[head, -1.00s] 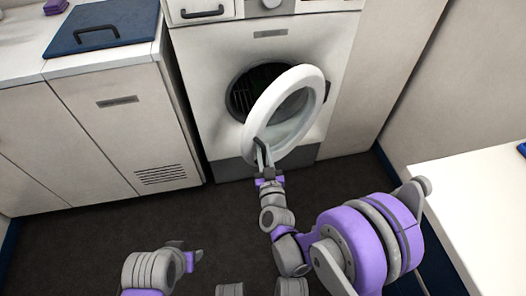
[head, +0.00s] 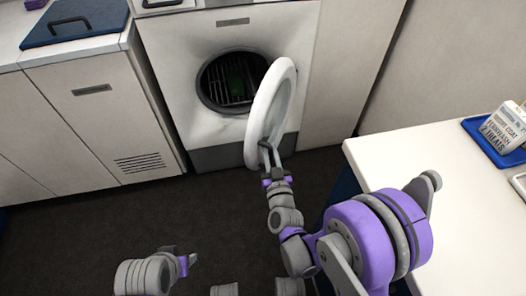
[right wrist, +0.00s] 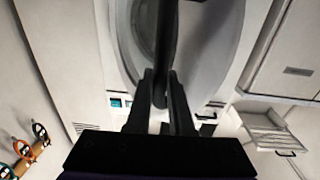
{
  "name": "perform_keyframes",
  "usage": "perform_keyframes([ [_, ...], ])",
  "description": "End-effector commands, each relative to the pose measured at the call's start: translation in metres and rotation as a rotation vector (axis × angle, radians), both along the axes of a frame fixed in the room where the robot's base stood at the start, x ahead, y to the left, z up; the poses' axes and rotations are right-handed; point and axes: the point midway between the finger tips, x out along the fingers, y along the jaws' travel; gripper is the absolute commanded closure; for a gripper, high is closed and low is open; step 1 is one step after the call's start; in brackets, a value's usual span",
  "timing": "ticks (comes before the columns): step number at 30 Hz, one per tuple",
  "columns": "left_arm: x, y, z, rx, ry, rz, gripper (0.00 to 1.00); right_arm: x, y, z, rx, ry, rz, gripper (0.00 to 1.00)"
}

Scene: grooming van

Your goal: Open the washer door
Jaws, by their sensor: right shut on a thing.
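The white washer (head: 205,70) stands at the back, with its round door (head: 262,115) swung well open toward the right. My right gripper (head: 267,155) is at the door's lower near edge, shut on the door's handle, which shows as a dark bar in the right wrist view (right wrist: 167,45). The handle is mostly hidden by the fingers in the head view. My left gripper (head: 188,260) is low at the left over the floor, apart from everything; its fingers are not clear.
A counter with cabinets (head: 95,105) and a blue lid (head: 75,20) stands left of the washer. A white table (head: 430,165) at the right holds a blue tray (head: 480,135) with a labelled box (head: 505,128). The dark floor (head: 90,220) in front is clear.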

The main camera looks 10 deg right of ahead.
Motion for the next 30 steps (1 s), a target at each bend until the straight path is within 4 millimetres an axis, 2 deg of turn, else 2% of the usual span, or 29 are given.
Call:
perform_keyframes([
  [9,0.000,0.000,-0.001,0.000,0.000,0.000,0.50,-0.002,-0.013,0.000,0.001,0.000,-0.015,1.00],
  [22,0.000,0.000,-0.001,0.000,0.000,0.000,0.50,-0.002,-0.014,0.000,0.001,0.001,-0.015,1.00],
  [23,0.000,0.000,-0.001,0.000,0.000,0.000,0.50,-0.002,-0.014,0.000,0.001,0.001,-0.014,0.77],
  [24,0.000,0.000,-0.001,0.000,0.000,0.000,0.50,-0.002,-0.014,0.000,0.001,0.001,-0.014,0.70],
  [27,0.000,0.000,-0.001,0.000,0.000,0.000,0.50,-0.002,-0.014,0.000,0.001,0.001,-0.014,0.52],
  [30,0.000,0.000,-0.001,0.000,0.000,0.000,0.50,-0.002,-0.014,0.000,0.001,0.001,-0.014,0.50],
])
